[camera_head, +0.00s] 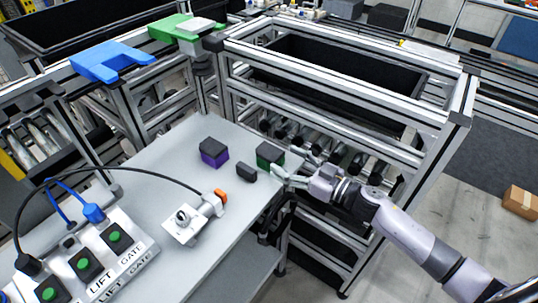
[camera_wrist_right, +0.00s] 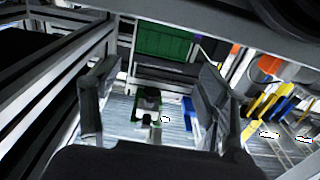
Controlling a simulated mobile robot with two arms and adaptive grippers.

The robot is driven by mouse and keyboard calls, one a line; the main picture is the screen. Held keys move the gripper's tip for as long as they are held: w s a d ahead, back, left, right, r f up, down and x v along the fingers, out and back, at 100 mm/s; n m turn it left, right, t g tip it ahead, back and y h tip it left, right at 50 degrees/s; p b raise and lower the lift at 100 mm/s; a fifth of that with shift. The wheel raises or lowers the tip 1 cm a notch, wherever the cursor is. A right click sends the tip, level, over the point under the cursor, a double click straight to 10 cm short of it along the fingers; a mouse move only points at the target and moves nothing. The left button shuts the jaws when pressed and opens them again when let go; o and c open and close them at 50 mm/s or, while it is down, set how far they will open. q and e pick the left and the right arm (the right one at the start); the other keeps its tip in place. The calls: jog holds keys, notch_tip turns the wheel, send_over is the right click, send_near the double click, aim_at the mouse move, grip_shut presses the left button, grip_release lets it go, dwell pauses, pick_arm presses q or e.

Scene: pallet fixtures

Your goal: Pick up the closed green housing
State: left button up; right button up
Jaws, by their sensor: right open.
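The closed green housing (camera_head: 270,155) is a small box with a dark top and green sides. It sits on the grey table near its right edge. My right gripper (camera_head: 284,173) is open, just to the right and front of the housing in the head view. I cannot tell whether the fingers touch it. In the right wrist view the two fingers (camera_wrist_right: 155,100) stand apart. A green face, seemingly the housing's, shows beyond them at the top centre, but its identity is unclear. My left gripper is not in view.
A small black block (camera_head: 246,172) and a purple box with a dark top (camera_head: 213,152) stand left of the housing. A grey device with an orange part (camera_head: 187,222) and a button panel (camera_head: 95,262) are nearer. A metal frame (camera_head: 345,75) rises behind the right arm.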

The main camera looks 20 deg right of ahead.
aim_at(280, 157)
jog(key=p+x, duration=0.1)
jog(key=x, duration=0.3)
jog(key=shift+w, duration=0.25)
jog(key=shift+w+a+f, duration=0.2)
jog(key=shift+w+a, duration=0.1)
jog(key=shift+s, duration=0.1)
jog(key=shift+c, duration=0.6)
jog(key=c, duration=1.2)
